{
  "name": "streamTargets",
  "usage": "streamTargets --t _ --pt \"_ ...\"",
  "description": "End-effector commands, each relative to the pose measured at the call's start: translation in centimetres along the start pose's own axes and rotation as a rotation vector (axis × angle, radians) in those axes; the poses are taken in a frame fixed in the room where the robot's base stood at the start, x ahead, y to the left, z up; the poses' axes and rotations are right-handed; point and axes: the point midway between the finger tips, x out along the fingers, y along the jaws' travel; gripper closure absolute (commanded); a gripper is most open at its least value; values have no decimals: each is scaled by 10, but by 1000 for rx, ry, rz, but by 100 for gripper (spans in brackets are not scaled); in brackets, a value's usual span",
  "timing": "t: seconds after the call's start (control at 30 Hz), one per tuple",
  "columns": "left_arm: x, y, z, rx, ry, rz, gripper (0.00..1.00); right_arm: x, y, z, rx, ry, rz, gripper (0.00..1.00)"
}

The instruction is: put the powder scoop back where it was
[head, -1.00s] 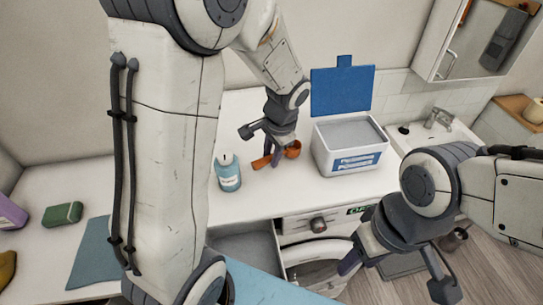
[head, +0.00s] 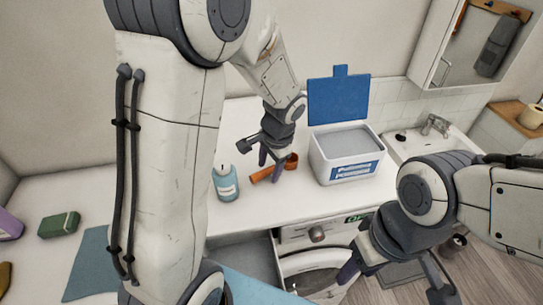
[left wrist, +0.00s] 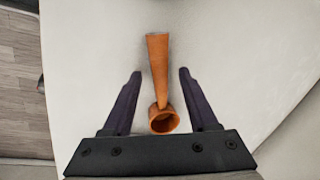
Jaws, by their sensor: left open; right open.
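The orange powder scoop (head: 262,173) lies on the white counter between the blue bottle and the powder box. In the left wrist view the scoop (left wrist: 158,70) lies between the two open fingers, its cup nearest the gripper and its handle pointing away. My left gripper (head: 271,160) is open above the scoop and partly covers it in the head view; the fingers stand apart from it on both sides (left wrist: 158,95). My right gripper (head: 392,280) is open and empty in front of the washing machine. The powder box (head: 345,168) is white with its blue lid (head: 338,100) raised and pale powder inside.
A blue bottle (head: 226,184) stands just left of the scoop. A sink with a tap (head: 436,125) is right of the box. Below the counter are an open drawer (head: 245,258) and the washing machine (head: 312,268). A green sponge (head: 59,224) lies far left.

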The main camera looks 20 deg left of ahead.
Motion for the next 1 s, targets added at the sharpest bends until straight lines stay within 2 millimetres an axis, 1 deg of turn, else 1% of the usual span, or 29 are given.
streamTargets --t 0.17,0.4,0.5,0.63,0.8,0.87,0.97,1.0 --pt "-31 0 -2 -1 11 -4 41 6 0 0 0 0 0 50" --pt "-82 0 -2 -1 10 -4 41 15 1 1 -1 0 0 50" --pt "-99 0 -2 0 7 -4 41 18 1 1 0 -1 0 50" --pt "-112 0 -1 0 5 -3 41 19 1 1 0 0 0 50" --pt "-118 2 0 1 3 0 41 19 1 1 0 0 0 50" --pt "-118 12 1 8 10 11 41 19 1 1 0 0 0 50" --pt "-120 59 9 37 39 59 41 19 1 1 1 0 0 50" --pt "-119 85 16 49 52 90 41 19 1 1 1 0 0 50"
